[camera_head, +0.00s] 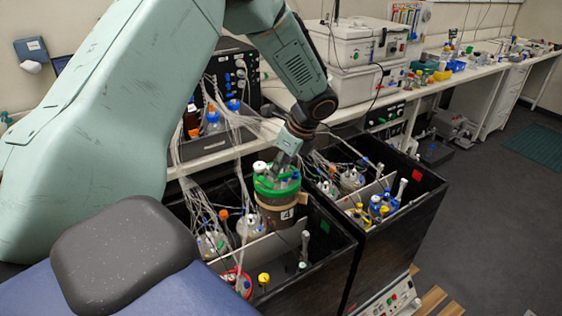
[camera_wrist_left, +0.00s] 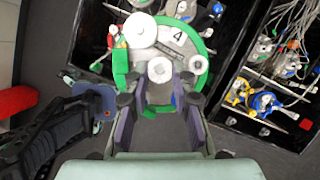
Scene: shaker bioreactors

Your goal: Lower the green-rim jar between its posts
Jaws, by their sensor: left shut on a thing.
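The green-rim jar (camera_head: 277,211) is a dark vessel with a green top ring, a tan band and a label marked 4. My left gripper (camera_head: 285,164) is shut on its top fittings from above. The jar hangs roughly upright over the left black box (camera_head: 331,255), its lower part near the rim level. In the left wrist view the jar's green rim (camera_wrist_left: 205,75) and white caps lie just beyond the finger tips (camera_wrist_left: 160,101). I cannot clearly make out its posts; the jar and box walls hide much of the floor below.
Other capped vessels with tubes (camera_head: 214,243) stand inside the left box. A second black box (camera_head: 400,228) with blue- and yellow-topped vessels (camera_head: 380,207) adjoins it on the right. Loose tubing (camera_head: 240,125) hangs close behind my gripper. A bench (camera_head: 440,85) runs behind.

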